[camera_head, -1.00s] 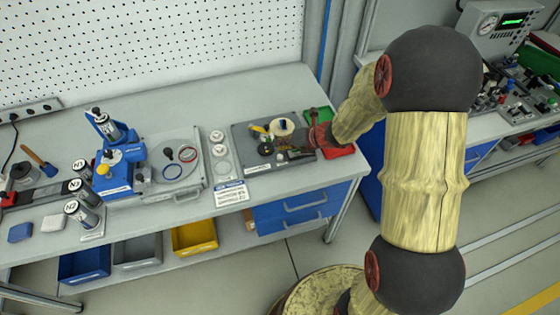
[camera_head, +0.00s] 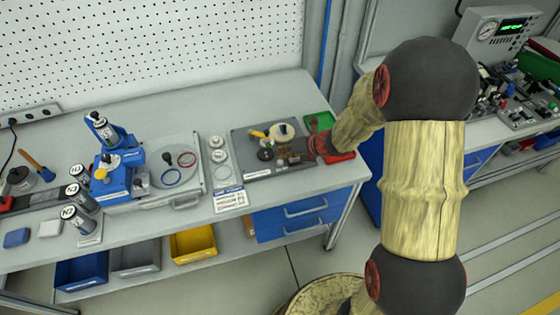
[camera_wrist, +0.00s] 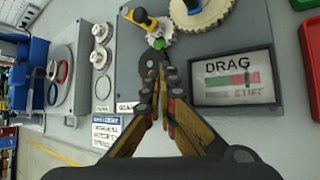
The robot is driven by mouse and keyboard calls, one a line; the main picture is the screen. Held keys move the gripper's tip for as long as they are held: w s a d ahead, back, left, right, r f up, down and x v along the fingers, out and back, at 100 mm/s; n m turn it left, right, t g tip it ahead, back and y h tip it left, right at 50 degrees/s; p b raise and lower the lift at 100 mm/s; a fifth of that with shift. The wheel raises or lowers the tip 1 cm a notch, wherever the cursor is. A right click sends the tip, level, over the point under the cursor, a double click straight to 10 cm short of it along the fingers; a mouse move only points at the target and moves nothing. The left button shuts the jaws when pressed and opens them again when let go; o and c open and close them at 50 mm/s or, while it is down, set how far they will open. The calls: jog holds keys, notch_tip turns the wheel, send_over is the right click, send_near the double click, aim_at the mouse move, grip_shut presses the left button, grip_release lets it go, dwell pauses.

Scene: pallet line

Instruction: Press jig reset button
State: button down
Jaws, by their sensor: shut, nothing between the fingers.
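The grey jig plate (camera_head: 241,146) lies on the bench and carries a pale gear (camera_head: 281,128) and a yellow-handled part (camera_head: 257,133). In the wrist view the plate (camera_wrist: 127,72) also bears a small gear (camera_wrist: 160,33) and a framed display reading DRAG (camera_wrist: 232,78) with green and red bars. My gripper (camera_wrist: 160,82) is shut and empty, pointing down over the plate left of the display. In the head view my gripper (camera_head: 290,156) is over the plate's right part. I cannot make out a distinct reset button; the fingers hide part of the plate. Contact cannot be told.
A green tray (camera_head: 319,121) and a red tray (camera_head: 343,157) sit right of the plate. Two pale round pieces on a strip (camera_head: 217,155) and a blue press (camera_head: 118,165) stand to the left. Blue drawers (camera_head: 300,211) are below the bench.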

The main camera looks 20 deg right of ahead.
aim_at(282, 160)
jog(key=shift+f, duration=0.15)
dwell(0.5)
jog(key=shift+f, duration=0.3)
jog(key=shift+f+b, duration=0.55)
jog(key=shift+b, duration=0.1)
dwell(0.9)
jog(key=shift+r, duration=0.1)
jog(key=shift+r+p, duration=0.9)
jog(key=shift+p, duration=0.05)
notch_tip(282, 160, up, 5)
jog(key=p, duration=0.4)
jog(key=shift+p, duration=0.4)
